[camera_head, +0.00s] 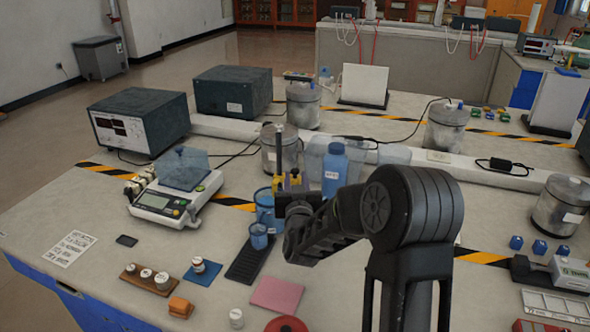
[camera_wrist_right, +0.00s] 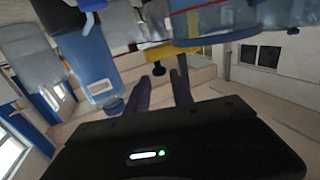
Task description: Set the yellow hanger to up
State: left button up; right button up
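The yellow hanger (camera_head: 277,187) is a small piece low on a thin upright metal rod (camera_head: 279,150), partly hidden by my right gripper. In the right wrist view, the yellow hanger (camera_wrist_right: 168,50) has a black knob under it, close to the fingertips. My right gripper (camera_head: 291,184) is beside the hanger; in its wrist view the gripper (camera_wrist_right: 162,72) has two dark fingers apart, with a gap between them. I cannot tell whether a finger touches the hanger. My left gripper is out of view.
A blue bottle (camera_head: 335,170) stands right of the rod. A blue beaker (camera_head: 265,217) and a smaller one (camera_head: 259,236) stand by a dark base (camera_head: 248,262). A balance (camera_head: 165,205) is to the left. A pink pad (camera_head: 277,295) lies in front.

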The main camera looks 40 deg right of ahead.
aim_at(295, 172)
jog(key=shift+p+x, duration=0.3)
jog(key=shift+x, duration=2.1)
jog(key=shift+c, duration=0.2)
grip_shut()
